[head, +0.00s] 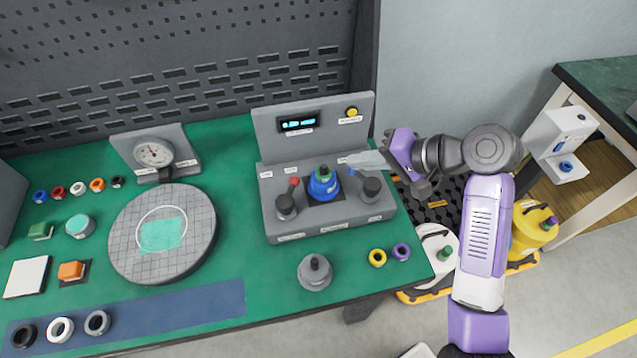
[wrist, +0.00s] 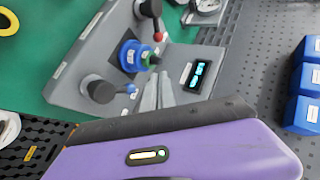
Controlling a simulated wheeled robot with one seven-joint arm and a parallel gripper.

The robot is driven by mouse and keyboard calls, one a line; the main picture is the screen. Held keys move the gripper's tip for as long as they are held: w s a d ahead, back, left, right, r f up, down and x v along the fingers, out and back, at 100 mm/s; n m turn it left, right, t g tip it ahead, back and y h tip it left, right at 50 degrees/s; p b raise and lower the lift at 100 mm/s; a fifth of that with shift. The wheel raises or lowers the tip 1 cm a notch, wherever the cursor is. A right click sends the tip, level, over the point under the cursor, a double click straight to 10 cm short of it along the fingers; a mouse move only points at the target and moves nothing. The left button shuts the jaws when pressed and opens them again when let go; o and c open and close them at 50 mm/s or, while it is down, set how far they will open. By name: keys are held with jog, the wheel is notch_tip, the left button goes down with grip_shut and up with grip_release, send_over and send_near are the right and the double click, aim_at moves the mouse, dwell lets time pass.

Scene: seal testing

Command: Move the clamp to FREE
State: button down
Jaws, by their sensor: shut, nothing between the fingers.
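The grey test station (head: 325,222) stands on the green bench. A blue part with a green top (head: 322,184) sits in its middle. To its left is a dark knob with a red-tipped lever (head: 293,183); to its right is a dark knob (head: 371,188) with a blue-tipped lever, clearer in the wrist view (wrist: 131,88). The labels are too small to read, so I cannot tell which lever is the clamp or where FREE is. My gripper (head: 351,158) is shut and empty above the station's right rear. In the wrist view its fingers (wrist: 158,82) appear between the blue part and the display.
The station's upright back panel has a lit display (head: 299,123) and a yellow button (head: 352,112). A grey weight-like piece (head: 315,272) and yellow (head: 377,257) and purple (head: 401,251) rings lie in front. A round gridded plate (head: 190,255) is at left.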

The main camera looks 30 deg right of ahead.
aim_at(290, 196)
jog(key=s, duration=0.1)
jog(key=s+a+f+g, duration=0.1)
jog(key=s+a+f+g+y, duration=0.1)
jog(key=shift+s+a, duration=0.1)
jog(key=shift+s, duration=0.15)
jog(key=x, duration=0.9)
jog(key=shift+a+f, duration=0.1)
jog(key=shift+a, duration=0.15)
jog(key=w+a+p, duration=0.1)
jog(key=w+a, duration=0.1)
jog(key=shift+w+a, duration=0.1)
jog(key=shift+w, duration=0.25)
jog(key=shift+w+a, duration=0.35)
jog(key=shift+w, duration=0.05)
